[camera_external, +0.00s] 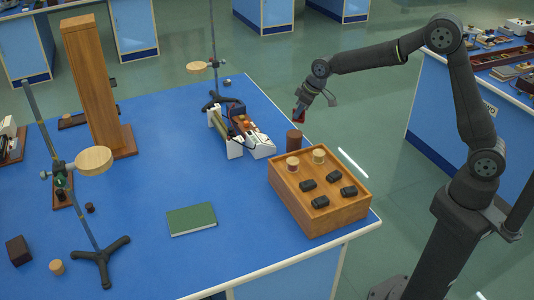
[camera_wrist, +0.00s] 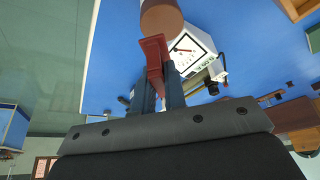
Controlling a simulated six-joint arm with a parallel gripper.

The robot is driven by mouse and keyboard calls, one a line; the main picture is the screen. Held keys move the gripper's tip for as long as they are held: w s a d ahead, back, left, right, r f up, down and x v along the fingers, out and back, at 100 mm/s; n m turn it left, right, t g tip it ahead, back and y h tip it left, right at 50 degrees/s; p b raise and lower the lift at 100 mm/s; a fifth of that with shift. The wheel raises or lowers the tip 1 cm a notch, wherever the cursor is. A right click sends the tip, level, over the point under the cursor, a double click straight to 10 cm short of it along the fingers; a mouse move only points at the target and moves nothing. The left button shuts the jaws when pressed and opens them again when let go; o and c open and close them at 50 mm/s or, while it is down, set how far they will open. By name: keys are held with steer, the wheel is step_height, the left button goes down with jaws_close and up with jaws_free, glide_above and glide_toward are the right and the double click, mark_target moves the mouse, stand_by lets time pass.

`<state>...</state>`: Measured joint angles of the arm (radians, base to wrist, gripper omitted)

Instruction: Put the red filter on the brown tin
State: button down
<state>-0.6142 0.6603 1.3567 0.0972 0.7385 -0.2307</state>
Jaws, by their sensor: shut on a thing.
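The brown tin (camera_external: 294,140) stands upright on the blue bench, just behind the wooden tray. In the wrist view the tin (camera_wrist: 161,18) shows at the top, just beyond the filter. My gripper (camera_external: 302,111) is above the tin and slightly to its right in the external view. It is shut on the red filter (camera_wrist: 154,52), which sticks out past the fingertips. In the external view the red filter (camera_external: 299,117) is a small red patch at the fingertips. It looks apart from the tin, above it.
A wooden tray (camera_external: 345,217) with corks and several black pieces sits in front of the tin. A white meter instrument (camera_external: 258,145) stands left of the tin. A green book (camera_external: 191,219), ring stands and a tall wooden block (camera_external: 90,85) are further left. The bench's edge is close on the right.

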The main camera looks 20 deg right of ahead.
mark_target(296, 121)
steer(key=shift+a+f, duration=0.45)
steer(key=shift+a, duration=0.25)
steer(key=shift+f, duration=1.95)
steer(key=shift+f, duration=0.1)
steer(key=c, duration=1.5)
jaws_free()
steer(key=shift+s+r, duration=0.1)
steer(key=shift+r, duration=0.3)
steer(key=v, duration=1.1)
steer(key=shift+s+d+r, duration=0.1)
steer(key=shift+d+r, duration=0.05)
